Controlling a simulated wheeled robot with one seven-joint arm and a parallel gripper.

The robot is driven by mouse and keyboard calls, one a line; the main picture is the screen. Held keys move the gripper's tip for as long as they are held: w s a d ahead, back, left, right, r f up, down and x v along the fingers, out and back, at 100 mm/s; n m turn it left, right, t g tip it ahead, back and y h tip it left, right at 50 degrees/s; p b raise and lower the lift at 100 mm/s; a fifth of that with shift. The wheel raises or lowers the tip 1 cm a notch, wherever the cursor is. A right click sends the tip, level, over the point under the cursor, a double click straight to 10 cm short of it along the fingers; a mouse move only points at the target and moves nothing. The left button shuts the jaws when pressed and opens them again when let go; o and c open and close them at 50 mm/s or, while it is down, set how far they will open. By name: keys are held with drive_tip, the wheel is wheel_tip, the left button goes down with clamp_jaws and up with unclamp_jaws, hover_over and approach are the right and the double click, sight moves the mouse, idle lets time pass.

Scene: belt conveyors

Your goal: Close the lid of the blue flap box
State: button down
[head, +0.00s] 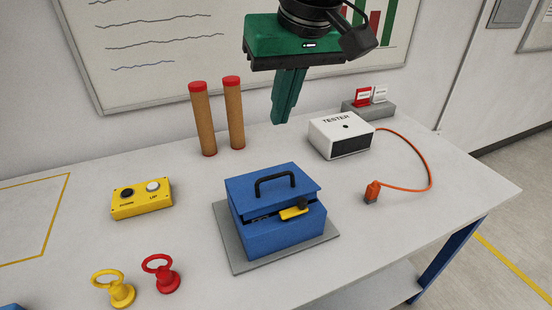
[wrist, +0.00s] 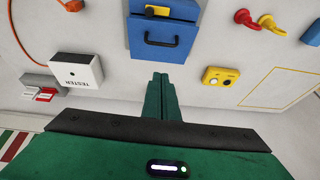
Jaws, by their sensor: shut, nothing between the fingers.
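The blue flap box (head: 268,236) stands on a grey plate (head: 229,250) near the middle of the table. Its lid (head: 262,192), with a black handle, is tilted and partly open, with a dark gap along the front. A yellow and black object (head: 293,211) sticks out through that gap. In the wrist view the lid (wrist: 165,52) and handle show at the top centre. My green gripper (head: 285,122) is shut and empty, in the air above and behind the box, apart from it. Its closed fingers (wrist: 161,78) point toward the box in the wrist view.
A white tester box (head: 341,137) with an orange cable and plug (head: 372,192) stands right of the box. Two brown, red-capped cylinders (head: 203,120) stand behind it. A yellow button box (head: 142,200) and yellow (head: 121,294) and red (head: 167,280) ring-topped pieces are at left.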

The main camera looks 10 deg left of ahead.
hover_over(275, 177)
drive_tip(key=w, duration=0.1)
wheel_tip(275, 177, down, 9)
drive_tip(key=f, duration=0.2)
drive_tip(key=shift+s+a+f, duration=0.1)
drive_tip(key=shift+s+f, duration=0.2)
drive_tip(key=shift+f, duration=0.05)
drive_tip(key=shift+s+f, duration=0.2)
drive_tip(key=shift+f, duration=0.25)
drive_tip(key=shift+s+d+f, duration=0.35)
drive_tip(key=shift+s+f, duration=0.15)
drive_tip(key=shift+f, duration=0.2)
drive_tip(key=shift+s+d+f, duration=0.3)
drive_tip(key=shift+s+f, duration=0.2)
drive_tip(key=shift+f, duration=0.2)
